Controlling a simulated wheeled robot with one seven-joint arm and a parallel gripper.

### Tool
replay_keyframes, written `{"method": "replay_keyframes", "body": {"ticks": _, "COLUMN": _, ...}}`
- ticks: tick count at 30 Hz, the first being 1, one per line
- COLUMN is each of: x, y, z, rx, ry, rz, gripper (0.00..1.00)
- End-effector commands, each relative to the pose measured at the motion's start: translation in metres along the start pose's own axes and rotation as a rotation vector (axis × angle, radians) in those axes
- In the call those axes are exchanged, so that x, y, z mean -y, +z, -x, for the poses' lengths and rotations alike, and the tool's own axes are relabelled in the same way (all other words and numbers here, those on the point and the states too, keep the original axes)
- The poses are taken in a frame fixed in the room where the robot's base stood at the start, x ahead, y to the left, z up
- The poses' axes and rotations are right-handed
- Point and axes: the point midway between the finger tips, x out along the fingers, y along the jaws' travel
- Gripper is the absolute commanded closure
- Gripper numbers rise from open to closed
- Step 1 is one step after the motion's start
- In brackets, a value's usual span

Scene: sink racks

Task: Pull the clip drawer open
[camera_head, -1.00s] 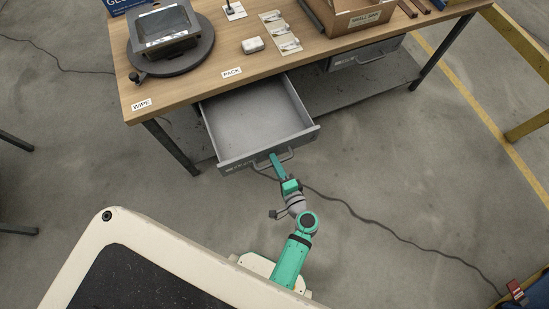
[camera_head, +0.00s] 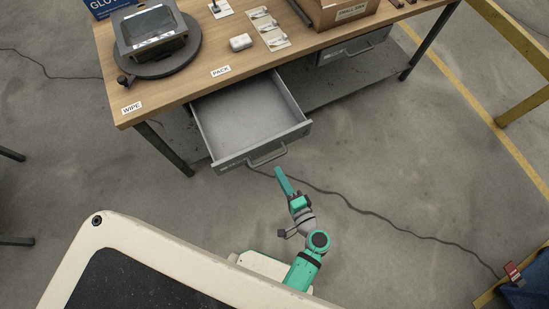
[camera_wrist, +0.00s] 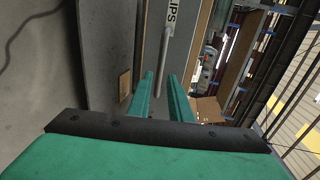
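The clip drawer (camera_head: 241,154) is a grey metal drawer, pulled well out from under the workbench, and its visible inside looks empty. Its bar handle (camera_head: 267,157) is on the front face. In the wrist view, the drawer's front (camera_wrist: 108,40) shows a white label, partly cut off, reading "LIPS", and the handle (camera_wrist: 162,60) stands ahead of the fingers. My gripper (camera_head: 278,171) is just in front of the handle, apart from it. In the wrist view, the two green fingers of my gripper (camera_wrist: 162,85) are spread with nothing held between them.
The wooden workbench (camera_head: 190,90) carries a round stand with a screen device (camera_head: 155,35), a small white case (camera_head: 241,42) and a cardboard box (camera_head: 335,12). A second drawer (camera_head: 350,48) is shut at right. A cable (camera_head: 370,210) crosses the open floor.

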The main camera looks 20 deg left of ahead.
Motion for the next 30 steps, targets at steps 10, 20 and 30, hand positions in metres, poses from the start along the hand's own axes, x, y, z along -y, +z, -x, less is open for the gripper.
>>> {"method": "replay_keyframes", "body": {"ticks": 10, "x": 0.000, "y": 0.001, "z": 0.025, "rx": 0.004, "ry": 0.000, "rz": 0.001, "gripper": 0.82}}
{"method": "replay_keyframes", "body": {"ticks": 20, "x": 0.000, "y": 0.000, "z": 0.025, "rx": 0.001, "ry": 0.000, "rz": 0.001, "gripper": 0.82}}
{"method": "replay_keyframes", "body": {"ticks": 30, "x": -0.012, "y": 0.004, "z": 0.032, "rx": -0.028, "ry": 0.056, "rz": 0.020, "gripper": 0.82}}
